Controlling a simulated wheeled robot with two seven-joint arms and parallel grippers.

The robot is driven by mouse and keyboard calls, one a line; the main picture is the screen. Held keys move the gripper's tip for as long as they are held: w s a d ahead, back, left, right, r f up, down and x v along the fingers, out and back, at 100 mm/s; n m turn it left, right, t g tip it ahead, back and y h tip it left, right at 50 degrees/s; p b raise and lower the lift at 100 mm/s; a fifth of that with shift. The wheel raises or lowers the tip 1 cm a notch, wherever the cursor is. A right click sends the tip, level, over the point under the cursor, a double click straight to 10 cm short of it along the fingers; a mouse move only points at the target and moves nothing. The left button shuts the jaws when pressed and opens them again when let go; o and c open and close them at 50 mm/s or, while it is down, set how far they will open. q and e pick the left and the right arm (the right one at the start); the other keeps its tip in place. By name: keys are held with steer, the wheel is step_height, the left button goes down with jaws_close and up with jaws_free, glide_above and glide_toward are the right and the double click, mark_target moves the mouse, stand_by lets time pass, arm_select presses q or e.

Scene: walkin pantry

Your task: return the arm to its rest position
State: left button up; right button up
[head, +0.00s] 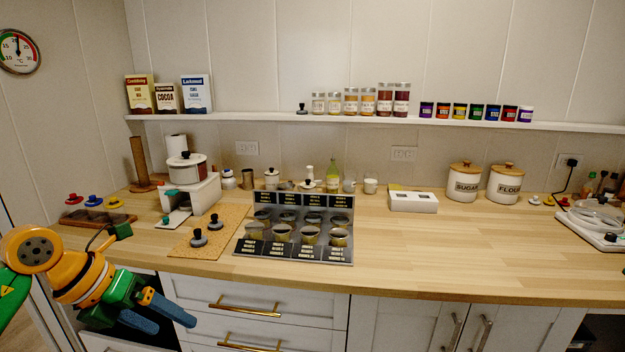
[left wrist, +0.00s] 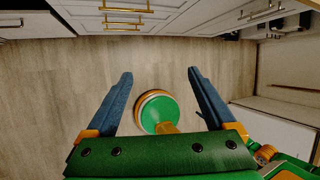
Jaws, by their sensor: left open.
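My left arm comes in from the left in the head view. Its gripper (head: 163,316) is in front of the counter, below the level of the worktop, beside the white drawers. In the left wrist view the two blue fingers of the left gripper (left wrist: 162,95) stand wide apart with nothing held between them. Past them are the wooden floor and a round green part of my own body. My right gripper is in neither view.
The wooden worktop (head: 420,240) has a stepped rack (head: 345,258) of small cups near its front edge. A board (head: 235,222) with dark-knobbed weights lies left of it. White drawers (head: 240,292) with brass handles are below. Bare floor (left wrist: 60,80) lies under the gripper.

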arm_select(q)
steer(key=w+d+f+n+t+h, duration=0.2)
steer(key=w+d+f+n+h, duration=0.15)
steer(key=d+h, duration=0.2)
steer(key=w+d+f+n+t+h, duration=0.3)
steer(key=d+f+n+h, duration=0.15)
steer(key=d, duration=0.25)
steer(key=s+a+f+n+t+y, duration=0.1)
steer(key=a+f+n+t+y, duration=0.2)
steer(key=f+n, duration=0.5)
steer(key=a+f+n+t+y, duration=0.25)
steer(key=f+n+y, duration=0.4)
steer(key=f, duration=0.45)
steer(key=s+a+f+n+g+y, duration=0.35)
steer(key=s+f+n+g, duration=0.3)
steer(key=s+f, duration=0.9)
steer(key=s+d+f+n+g, duration=0.1)
steer(key=s+f+g, duration=0.1)
steer(key=s, duration=0.6)
steer(key=s+d+f+n+g+y, duration=0.1)
steer(key=s+f, duration=0.3)
steer(key=s, duration=0.4)
steer(key=s+d+f+n+g, duration=0.1)
steer(key=s+f+n+g, duration=0.1)
steer(key=s, duration=0.6)
steer(key=shift+s+d+f+g+p, duration=0.25)
steer(key=shift+f+g+p, duration=0.2)
steer(key=shift+g, duration=0.55)
